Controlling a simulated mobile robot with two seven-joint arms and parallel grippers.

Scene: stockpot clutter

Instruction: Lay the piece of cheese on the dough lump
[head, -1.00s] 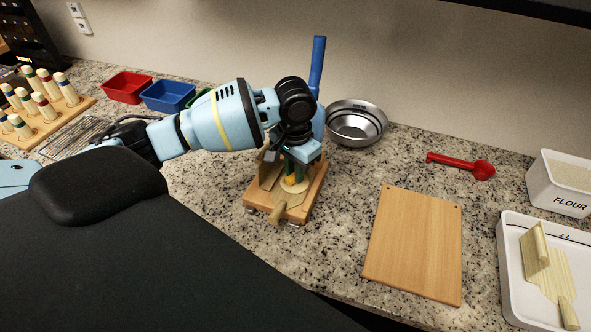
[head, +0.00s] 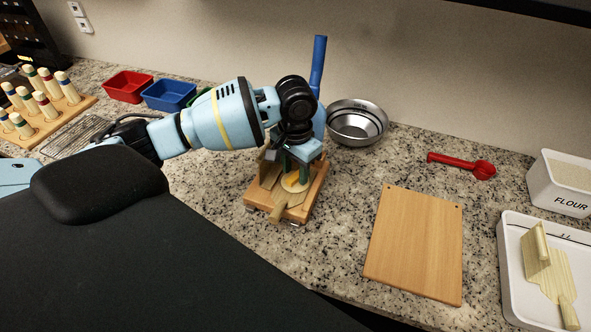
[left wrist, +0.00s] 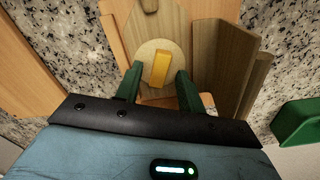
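The piece of cheese (left wrist: 160,68) is a small orange-yellow block. It lies flat on the pale round dough lump (left wrist: 146,54), near its middle, with dough showing around it. In the head view the cheese (head: 291,182) shows on the dough lump (head: 303,187), partly behind the gripper. My left gripper (head: 294,171) is above them, pointing down. In the left wrist view its two green fingers (left wrist: 159,75) are apart, one on each side of the cheese, with gaps between. It is open and empty. My right gripper is in neither view.
The dough sits on a wooden press (head: 314,190) with a blue lever (head: 318,65) rising behind. A bare board (head: 415,245) lies to the right. A metal bowl (head: 356,122), a red scoop (head: 462,165), a flour bin (head: 562,185) and a white tray (head: 515,285) stand around.

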